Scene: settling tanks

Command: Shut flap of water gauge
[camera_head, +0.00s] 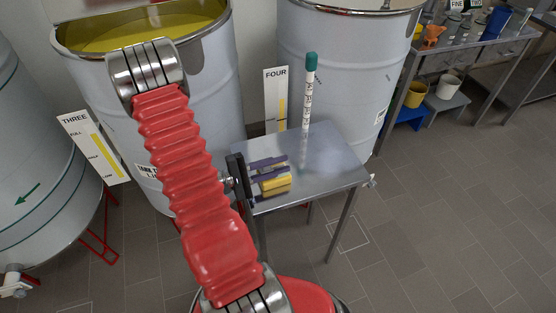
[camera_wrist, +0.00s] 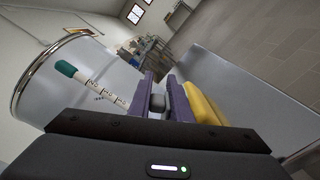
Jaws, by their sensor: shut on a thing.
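My gripper (camera_head: 284,165) has two purple fingers and is low over the left part of the small metal table (camera_head: 335,165). In the wrist view its fingers (camera_wrist: 160,82) are shut on a small dark-grey piece (camera_wrist: 157,104). A yellow block-like thing (camera_head: 275,186) lies right beside the near finger; it shows right of the fingers in the wrist view (camera_wrist: 204,104). It may be the water gauge; I cannot make out its flap or tell whether the grey piece belongs to it. My fingers partly hide it.
A marked white tube with a teal cap (camera_head: 308,95) stands upright on the table behind my gripper. Tall grey tanks (camera_head: 335,60) stand behind the table. Signs THREE (camera_head: 93,148) and FOUR (camera_head: 275,98) are near. The right part of the table top is clear.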

